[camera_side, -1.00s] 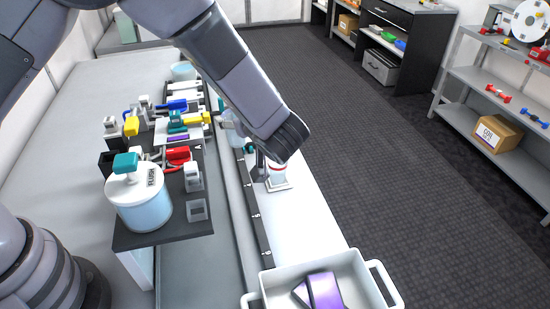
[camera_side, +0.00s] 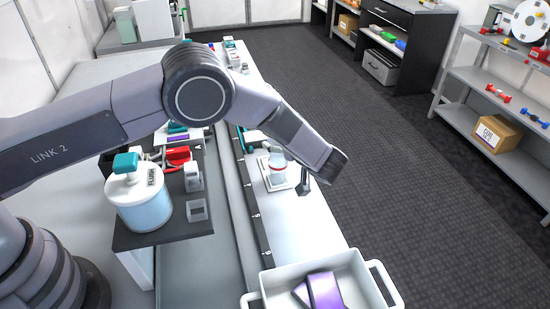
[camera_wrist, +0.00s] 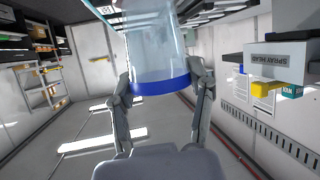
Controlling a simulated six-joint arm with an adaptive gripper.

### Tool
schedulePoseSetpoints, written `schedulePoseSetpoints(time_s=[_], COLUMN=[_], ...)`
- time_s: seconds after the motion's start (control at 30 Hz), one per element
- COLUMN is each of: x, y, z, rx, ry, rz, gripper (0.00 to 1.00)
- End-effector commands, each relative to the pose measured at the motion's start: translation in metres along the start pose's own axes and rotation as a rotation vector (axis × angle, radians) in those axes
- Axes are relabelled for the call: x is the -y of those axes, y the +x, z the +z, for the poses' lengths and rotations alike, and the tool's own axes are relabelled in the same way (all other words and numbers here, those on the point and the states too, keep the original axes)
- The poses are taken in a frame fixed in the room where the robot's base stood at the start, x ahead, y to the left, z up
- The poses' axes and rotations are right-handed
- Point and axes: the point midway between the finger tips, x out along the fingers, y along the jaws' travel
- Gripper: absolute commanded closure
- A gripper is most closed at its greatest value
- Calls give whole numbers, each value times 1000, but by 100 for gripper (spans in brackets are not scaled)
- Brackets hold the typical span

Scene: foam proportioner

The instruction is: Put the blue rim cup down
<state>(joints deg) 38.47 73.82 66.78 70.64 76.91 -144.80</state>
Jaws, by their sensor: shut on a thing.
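The blue rim cup (camera_wrist: 160,50) is a clear cup with a blue band (camera_wrist: 160,86) toward my palm in the wrist view. Its far end is cut off by the top of the picture. My gripper (camera_wrist: 162,75) is shut on it, with one finger on each side. In the side view my gripper (camera_side: 304,186) is a small dark part beneath my wrist, beside the white bench strip. I cannot clearly make out the held cup there. What lies under the cup is hidden.
A clear cup with a red ring (camera_side: 277,167) stands on a white plate close left of my gripper. A white bin (camera_side: 283,286) with a purple item is in front. The FLUSH jar (camera_side: 143,205) stands on the dark stand. White bench (camera_side: 290,235) is clear between.

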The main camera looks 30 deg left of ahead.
Motion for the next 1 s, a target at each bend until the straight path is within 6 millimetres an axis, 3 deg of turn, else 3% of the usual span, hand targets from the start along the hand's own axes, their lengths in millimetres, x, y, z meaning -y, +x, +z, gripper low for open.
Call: schedulePoseSetpoints(time_s=[0.7,0.73,0.9,1.0], x=[1,1,1,1], y=[4,4,4,4], z=[10,10,10,10], rx=[0,0,0,0], ry=[0,0,-1,-1], rz=[1,1,1,1], gripper=[72,44,21,21])
